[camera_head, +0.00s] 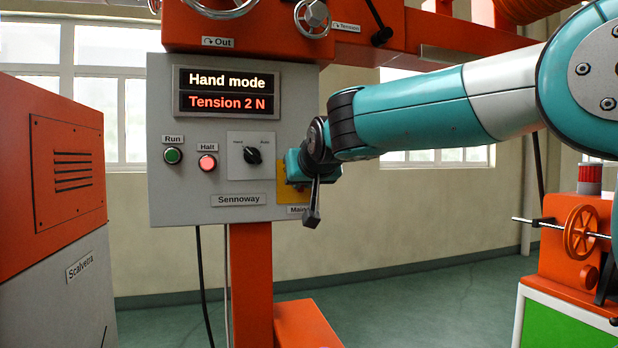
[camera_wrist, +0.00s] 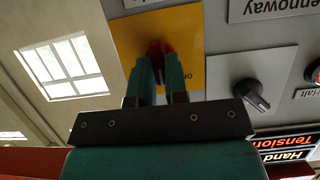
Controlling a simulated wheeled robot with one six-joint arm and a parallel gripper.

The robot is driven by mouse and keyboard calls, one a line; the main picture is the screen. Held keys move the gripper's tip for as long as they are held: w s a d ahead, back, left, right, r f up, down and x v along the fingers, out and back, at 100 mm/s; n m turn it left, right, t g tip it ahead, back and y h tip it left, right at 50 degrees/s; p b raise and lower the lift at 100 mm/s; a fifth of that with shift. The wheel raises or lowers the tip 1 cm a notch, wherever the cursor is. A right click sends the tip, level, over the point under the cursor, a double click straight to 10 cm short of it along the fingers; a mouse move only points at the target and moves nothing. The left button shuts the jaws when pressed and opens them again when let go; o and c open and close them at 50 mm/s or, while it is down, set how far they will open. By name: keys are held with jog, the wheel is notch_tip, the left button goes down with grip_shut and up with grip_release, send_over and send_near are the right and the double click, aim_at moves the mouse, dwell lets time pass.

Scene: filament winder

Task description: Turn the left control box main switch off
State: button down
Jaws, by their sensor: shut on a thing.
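The left control box (camera_head: 215,110) is a grey panel with a lit display reading "Hand mode" and "Tension 2 N". Its main switch is a red handle (camera_wrist: 157,47) on a yellow plate (camera_wrist: 187,42); the plate also shows at the box's lower right in the head view (camera_head: 284,192), above a partly covered "Main" label. My gripper (camera_wrist: 160,68) is shut on the red handle, with one finger on each side. In the head view my gripper (camera_head: 293,166) hides the handle. The handle's exact angle is hard to tell.
Left of the main switch are a black selector knob (camera_head: 252,155), a red-lit Halt button (camera_head: 207,162) and a green Run button (camera_head: 173,155). An orange beam with handwheels (camera_head: 313,14) hangs above. An orange and grey cabinet (camera_head: 50,190) stands left. Floor at centre right is clear.

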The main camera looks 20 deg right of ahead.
jog(key=shift+a+f+n+h+p, duration=0.15)
jog(key=shift+n+h+p, duration=0.2)
jog(key=shift+n+h, duration=0.5)
jog(key=shift+f+n+h+p, duration=0.1)
jog(key=shift+n+h+p, duration=0.35)
jog(key=shift+n, duration=0.7)
jog(key=shift+a+f+n+h+p, duration=0.15)
jog(key=shift+n+h+p, duration=0.15)
jog(key=shift+n+h, duration=0.55)
jog(key=shift+d+n+t, duration=0.1)
jog(key=shift+n+t, duration=0.2)
jog(key=shift+n, duration=0.05)
jog(key=c, duration=1.1)
grip_release()
jog(key=shift+c, duration=0.2)
jog(key=shift+r, duration=0.1)
jog(key=b+v, duration=0.2)
jog(key=v, duration=1.5)
jog(key=shift+s+b, duration=0.15)
jog(key=shift+b, duration=0.25)
